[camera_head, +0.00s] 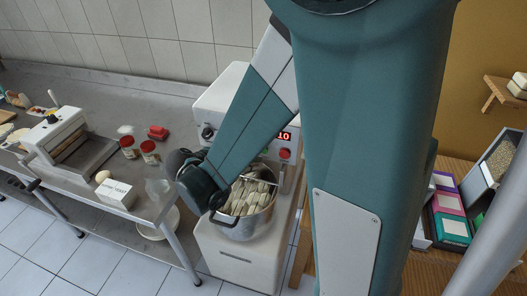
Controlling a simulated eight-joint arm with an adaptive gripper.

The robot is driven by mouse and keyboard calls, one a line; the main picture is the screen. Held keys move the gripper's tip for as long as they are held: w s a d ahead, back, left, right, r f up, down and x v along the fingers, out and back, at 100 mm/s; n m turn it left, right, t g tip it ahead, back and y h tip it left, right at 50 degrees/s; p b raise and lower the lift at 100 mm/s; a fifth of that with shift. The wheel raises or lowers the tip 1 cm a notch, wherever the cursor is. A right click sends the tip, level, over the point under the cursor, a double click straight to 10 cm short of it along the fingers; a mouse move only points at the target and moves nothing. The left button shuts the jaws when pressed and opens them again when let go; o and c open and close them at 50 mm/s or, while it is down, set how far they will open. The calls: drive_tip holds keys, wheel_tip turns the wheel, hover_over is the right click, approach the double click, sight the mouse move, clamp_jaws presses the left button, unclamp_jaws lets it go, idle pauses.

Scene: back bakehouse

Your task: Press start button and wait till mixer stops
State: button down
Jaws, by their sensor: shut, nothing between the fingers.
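The mixer (225,103) is a white machine standing at the end of the steel counter, partly hidden behind my arm. Its display shows red digits reading "10" (284,136); any digits further left are covered by my arm. A round red button (285,154) sits just below the display. A steel bowl (246,229) with a dark handle stands in front on the white base and holds pale lumps. My arm reaches down across the mixer to a dark joint above the bowl's left side. My gripper's fingers cannot be made out.
The steel counter (85,130) at left carries a white roller machine (58,130), red-lidded jars (149,151), a red item (158,132), an egg, a white yeast box (116,194) and a clear cup. At right, a wooden table (410,268) holds coloured packets (449,203) and a grain bin (497,160).

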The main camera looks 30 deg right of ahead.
drive_tip(key=shift+s+a, duration=1.15)
idle(0.4)
drive_tip(key=s+a+r+n+t+y, duration=0.4)
drive_tip(key=s+r+n+y, duration=0.6)
drive_tip(key=n, duration=0.5)
drive_tip(key=shift+s+a+r+t, duration=0.2)
drive_tip(key=shift+s+r+t, duration=0.1)
drive_tip(key=shift+s+r, duration=0.65)
drive_tip(key=shift+w+r, duration=0.15)
idle(3.0)
